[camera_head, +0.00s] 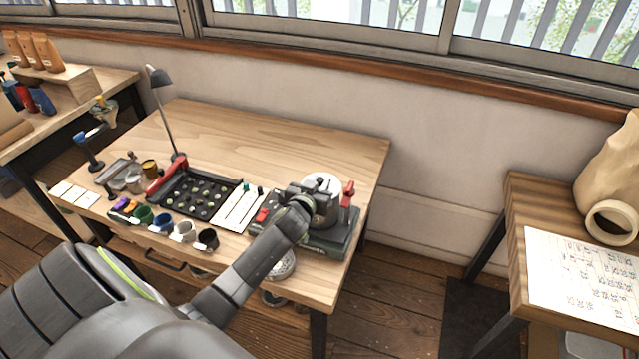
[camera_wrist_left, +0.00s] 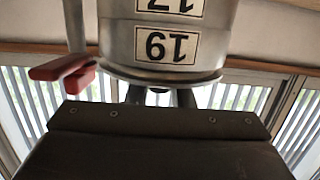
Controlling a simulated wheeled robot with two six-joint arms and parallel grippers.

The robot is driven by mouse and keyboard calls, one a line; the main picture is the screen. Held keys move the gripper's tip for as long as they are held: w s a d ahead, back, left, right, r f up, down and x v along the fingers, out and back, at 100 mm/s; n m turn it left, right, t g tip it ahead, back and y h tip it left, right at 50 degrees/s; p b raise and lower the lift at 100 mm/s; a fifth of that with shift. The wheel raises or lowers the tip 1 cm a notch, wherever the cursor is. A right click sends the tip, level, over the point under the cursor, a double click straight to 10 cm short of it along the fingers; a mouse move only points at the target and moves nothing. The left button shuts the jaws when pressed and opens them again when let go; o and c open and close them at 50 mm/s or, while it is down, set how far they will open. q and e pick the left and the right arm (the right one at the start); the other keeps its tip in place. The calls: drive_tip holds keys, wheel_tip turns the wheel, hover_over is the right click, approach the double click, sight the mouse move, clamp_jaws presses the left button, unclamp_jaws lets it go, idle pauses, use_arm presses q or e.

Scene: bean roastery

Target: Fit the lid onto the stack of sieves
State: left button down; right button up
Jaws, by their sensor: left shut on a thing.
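The lid (camera_head: 328,181) is a pale round disc at the top of the sieve stack (camera_head: 322,211) on the right of the table. In the left wrist view, which is upside down, the stack (camera_wrist_left: 115,30) is steel with labels 19 and 17, and the lid's steel rim (camera_wrist_left: 160,76) lies against the sieve labelled 19. I cannot tell whether the lid is fully seated. My left gripper (camera_head: 318,183) is shut on the lid's small knob, its dark fingers (camera_wrist_left: 158,97) on either side. The arm hides part of the stack. My right gripper is not in view.
The stack stands on a green-grey shaker base (camera_head: 335,244) with a red-handled clamp (camera_head: 348,194) close on its right. A round metal dish (camera_head: 282,264) lies near the front edge. A black bean tray (camera_head: 195,195), several cups and a lamp (camera_head: 160,78) fill the left.

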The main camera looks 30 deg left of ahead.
use_arm(q)
drive_tip(key=shift+f+b, duration=0.35)
drive_tip(key=shift+f, duration=0.05)
drive_tip(key=c, duration=1.5)
unclamp_jaws()
drive_tip(key=shift+c, duration=0.2)
drive_tip(key=shift+s, duration=0.1)
drive_tip(key=p+v, duration=0.3)
drive_tip(key=v, duration=0.8)
drive_tip(key=shift+p, duration=0.35)
